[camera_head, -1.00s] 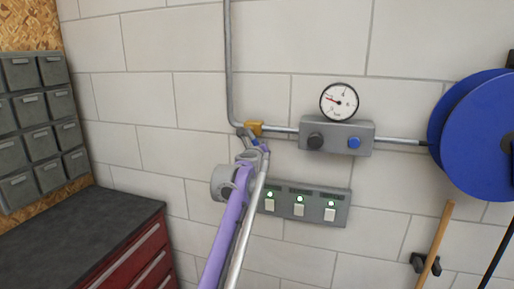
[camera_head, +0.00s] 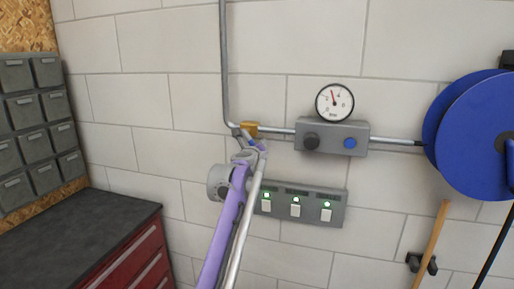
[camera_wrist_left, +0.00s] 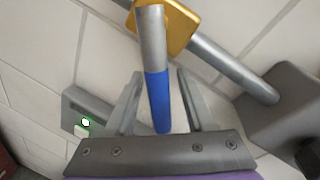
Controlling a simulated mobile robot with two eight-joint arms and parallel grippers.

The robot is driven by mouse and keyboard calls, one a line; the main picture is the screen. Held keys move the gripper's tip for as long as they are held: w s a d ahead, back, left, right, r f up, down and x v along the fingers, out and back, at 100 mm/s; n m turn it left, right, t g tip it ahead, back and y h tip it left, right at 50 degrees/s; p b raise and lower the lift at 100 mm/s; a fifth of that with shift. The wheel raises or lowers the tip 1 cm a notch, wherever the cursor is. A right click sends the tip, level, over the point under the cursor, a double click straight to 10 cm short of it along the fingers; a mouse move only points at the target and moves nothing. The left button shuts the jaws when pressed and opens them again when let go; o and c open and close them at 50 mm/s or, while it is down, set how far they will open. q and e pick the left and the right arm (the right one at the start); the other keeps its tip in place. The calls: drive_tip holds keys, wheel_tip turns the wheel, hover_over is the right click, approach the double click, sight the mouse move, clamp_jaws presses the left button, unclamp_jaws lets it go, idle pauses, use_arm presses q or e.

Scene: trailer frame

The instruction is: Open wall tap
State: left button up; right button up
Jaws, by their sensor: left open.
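The wall tap has a yellow body (camera_head: 250,130) on a grey pipe. In the left wrist view its yellow body (camera_wrist_left: 180,28) is at the top, with a grey lever (camera_wrist_left: 151,40) coming from it. The lever ends in a blue sleeve (camera_wrist_left: 158,102). My left gripper (camera_head: 254,150) is at the tap and hides part of the lever in the head view. In the left wrist view its fingers (camera_wrist_left: 156,90) stand open on either side of the blue sleeve, with a gap visible on each side. My right gripper is not in view.
A pressure gauge (camera_head: 335,102) sits on a grey box (camera_head: 332,137) right of the tap. A switch panel (camera_head: 312,207) is below, close to my arm. A blue hose reel (camera_head: 477,130) is at the right. A red cabinet (camera_head: 125,262) and grey bins (camera_head: 32,135) are at the left.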

use_arm(q)
drive_tip(key=shift+s, duration=0.1)
drive_tip(key=s+a+r+b, duration=0.1)
drive_tip(key=s, duration=0.9)
drive_tip(key=shift+s+a, duration=0.25)
drive_tip(key=shift+a, duration=0.05)
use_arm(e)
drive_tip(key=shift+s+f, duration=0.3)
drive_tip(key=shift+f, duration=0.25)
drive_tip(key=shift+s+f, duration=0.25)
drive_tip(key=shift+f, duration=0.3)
use_arm(q)
drive_tip(key=shift+r, duration=0.1)
